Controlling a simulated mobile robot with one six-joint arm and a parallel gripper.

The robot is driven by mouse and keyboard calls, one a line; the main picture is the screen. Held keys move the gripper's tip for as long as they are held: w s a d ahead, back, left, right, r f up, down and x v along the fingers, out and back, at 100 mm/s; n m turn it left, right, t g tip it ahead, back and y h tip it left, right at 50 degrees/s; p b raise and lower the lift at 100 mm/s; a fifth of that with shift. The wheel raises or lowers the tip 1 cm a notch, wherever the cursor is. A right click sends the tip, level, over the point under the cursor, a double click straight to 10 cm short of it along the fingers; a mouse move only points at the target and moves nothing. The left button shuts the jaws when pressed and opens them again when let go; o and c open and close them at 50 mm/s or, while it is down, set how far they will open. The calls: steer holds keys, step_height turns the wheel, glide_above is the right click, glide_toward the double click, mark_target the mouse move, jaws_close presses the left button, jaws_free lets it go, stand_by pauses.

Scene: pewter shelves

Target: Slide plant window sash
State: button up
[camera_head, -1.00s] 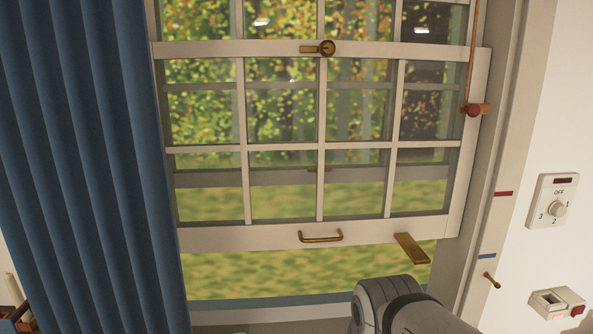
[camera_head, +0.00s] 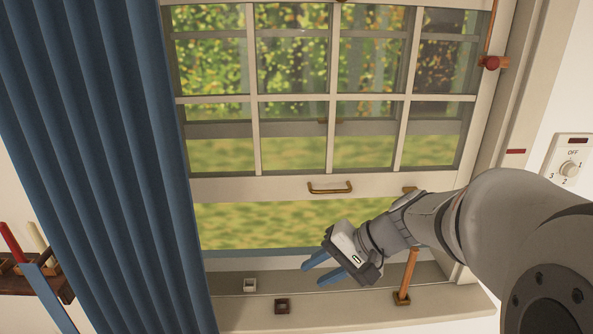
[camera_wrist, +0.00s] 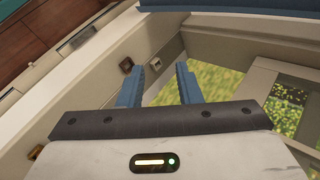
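The white multi-pane window sash (camera_head: 268,186) stands partly raised, with an open gap below its bottom rail. A brass pull handle (camera_head: 330,188) is on that rail. A brass piece (camera_head: 409,190) at the rail's right is mostly hidden by my arm. My gripper (camera_head: 316,271) is open and empty, below the handle and near the sill, apart from the sash. In the wrist view its two blue fingers (camera_wrist: 158,84) are spread, with grass and the sill behind them. Part of the sash (camera_wrist: 262,82) shows there at the right.
The sill (camera_head: 345,312) bears a pale socket (camera_head: 250,285), a brown socket (camera_head: 282,306) and an upright wooden stick (camera_head: 409,270) in a base close to my arm. A blue curtain (camera_head: 110,150) hangs at left. A control dial (camera_head: 570,168) is on the right wall.

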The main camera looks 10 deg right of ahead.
steer(key=w+d+r+m+t+y, duration=0.2)
steer(key=w+d+m+t+y, duration=0.1)
steer(key=w, duration=0.5)
steer(key=m+t, duration=0.3)
steer(key=t, duration=0.3)
glide_toward(333, 192)
steer(key=x, duration=0.3)
steer(key=p+x, duration=0.3)
steer(key=x, duration=0.5)
steer(key=shift+d, duration=0.1)
steer(key=shift+c, duration=0.5)
jaws_close()
